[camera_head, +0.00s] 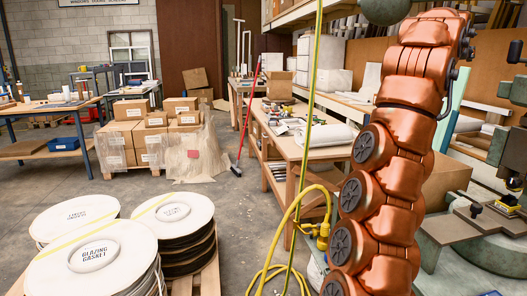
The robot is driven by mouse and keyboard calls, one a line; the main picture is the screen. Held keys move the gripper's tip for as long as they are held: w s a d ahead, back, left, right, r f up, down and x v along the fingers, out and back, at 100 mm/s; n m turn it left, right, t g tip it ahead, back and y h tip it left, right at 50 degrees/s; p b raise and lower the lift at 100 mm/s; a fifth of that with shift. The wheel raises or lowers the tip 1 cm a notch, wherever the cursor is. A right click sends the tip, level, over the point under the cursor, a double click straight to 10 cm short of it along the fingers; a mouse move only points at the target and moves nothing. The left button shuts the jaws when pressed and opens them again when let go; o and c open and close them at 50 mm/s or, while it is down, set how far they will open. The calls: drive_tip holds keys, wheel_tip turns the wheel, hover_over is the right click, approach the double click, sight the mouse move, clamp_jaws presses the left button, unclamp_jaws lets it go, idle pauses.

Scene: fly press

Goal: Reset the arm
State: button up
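My copper-coloured arm (400,180) stands upright and folded at the right of the head view. It rises from the bottom edge to near the top edge, with dark round joint caps along its left side. Its upper end (440,30) leans to the right, with dark cables beside it. My gripper is not in view, so its fingers cannot be judged. The green fly press (510,140) stands at the far right, partly cut off by the frame edge. A dark green ball (385,8) shows at the top, just left of my arm.
Reels marked glazing gasket (95,250) sit on a pallet at the lower left. A yellow hose (297,215) hangs left of my arm. A wooden workbench (315,150) stands behind it. Stacked cartons (120,140) stand farther back. Open floor (235,215) lies in the middle.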

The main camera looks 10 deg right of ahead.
drive_tip(key=w+a+f+n+y, duration=0.3)
drive_tip(key=w+a+f+y, duration=0.15)
drive_tip(key=a, duration=0.25)
drive_tip(key=w+a+f+n+y, duration=0.3)
drive_tip(key=w+a+f+n, duration=0.1)
drive_tip(key=a+f, duration=0.25)
drive_tip(key=s+a+f+n+g+y, duration=0.3)
drive_tip(key=s+a+f, duration=0.6)
drive_tip(key=a+f, duration=0.45)
drive_tip(key=s+a+f+g+y, duration=0.1)
drive_tip(key=s+a+f+g, duration=0.15)
drive_tip(key=s+f, duration=0.9)
drive_tip(key=s+a+f+m+g, duration=0.15)
drive_tip(key=s+f+g, duration=0.4)
drive_tip(key=s, duration=1.05)
drive_tip(key=s+a+f+g+y, duration=0.1)
drive_tip(key=s+a+f+g, duration=0.15)
drive_tip(key=s+f, duration=1)
wheel_tip(320, 180, up, 20)
drive_tip(key=t+p, duration=0.1)
drive_tip(key=p, duration=1.6)
drive_tip(key=shift+s+a, duration=0.4)
